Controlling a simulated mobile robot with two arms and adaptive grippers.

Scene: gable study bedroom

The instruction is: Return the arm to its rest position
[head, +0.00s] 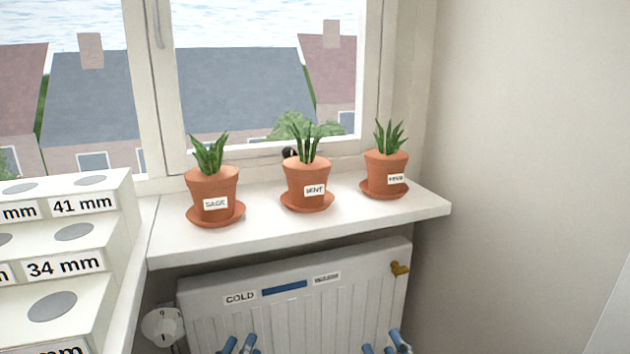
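My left gripper (238,346) and my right gripper (386,346) show only as blue finger parts at the bottom edge of the head view, in front of the radiator. Both are cut off by the frame, so I cannot tell whether they are open or shut. No held object shows at either one. The rest of both arms is out of view.
Potted plants labelled SAGE (212,186), MINT (306,181) and a third, unclear label (385,171) stand on saucers on the windowsill (340,223). A dark round thing (289,152) is partly hidden behind MINT. The radiator (300,312) is below; a stepped white stand (105,230) is left.

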